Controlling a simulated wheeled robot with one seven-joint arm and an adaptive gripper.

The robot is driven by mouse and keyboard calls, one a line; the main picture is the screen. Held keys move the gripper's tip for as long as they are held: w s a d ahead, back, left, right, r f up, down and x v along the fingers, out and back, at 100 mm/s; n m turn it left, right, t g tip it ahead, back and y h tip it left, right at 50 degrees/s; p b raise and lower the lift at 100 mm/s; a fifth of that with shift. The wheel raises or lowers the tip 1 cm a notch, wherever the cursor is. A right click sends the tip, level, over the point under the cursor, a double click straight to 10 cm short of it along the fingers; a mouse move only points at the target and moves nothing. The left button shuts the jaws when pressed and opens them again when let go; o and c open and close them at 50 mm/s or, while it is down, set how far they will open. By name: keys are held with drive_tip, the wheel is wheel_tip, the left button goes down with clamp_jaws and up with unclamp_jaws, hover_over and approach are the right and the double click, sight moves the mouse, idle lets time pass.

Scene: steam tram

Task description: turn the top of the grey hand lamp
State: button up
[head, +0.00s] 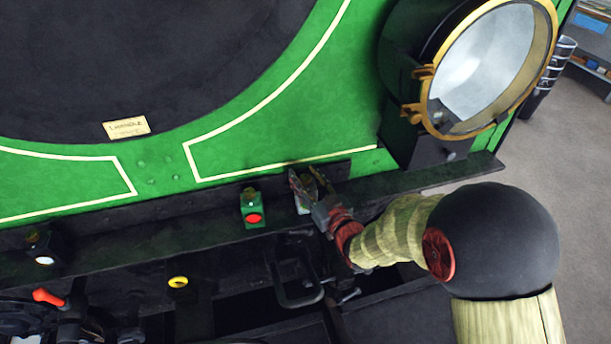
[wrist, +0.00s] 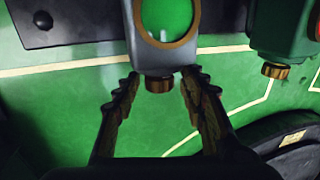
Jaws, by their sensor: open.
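The grey hand lamp (head: 302,205) stands on the dark ledge in front of the green panel, largely covered by my gripper in the head view. In the wrist view, which is upside down, the grey lamp (wrist: 133,50) shows a round green lens with a brass-coloured rim. Its small ribbed brass top (wrist: 159,85) points down the picture. My gripper (head: 306,178) is open at the lamp. In the wrist view its fingers (wrist: 160,88) lie on both sides of the brass top, with a visible gap on each side.
A green lamp (head: 252,208) with a red lens stands close to the left; its brass top (wrist: 275,71) shows in the wrist view. A large headlamp (head: 485,65) with a brass rim is at the upper right. A black hook-like bar (head: 298,301) is below the ledge (head: 400,183).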

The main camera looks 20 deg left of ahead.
drive_tip(key=v, duration=1.2)
drive_tip(key=shift+r, duration=0.1)
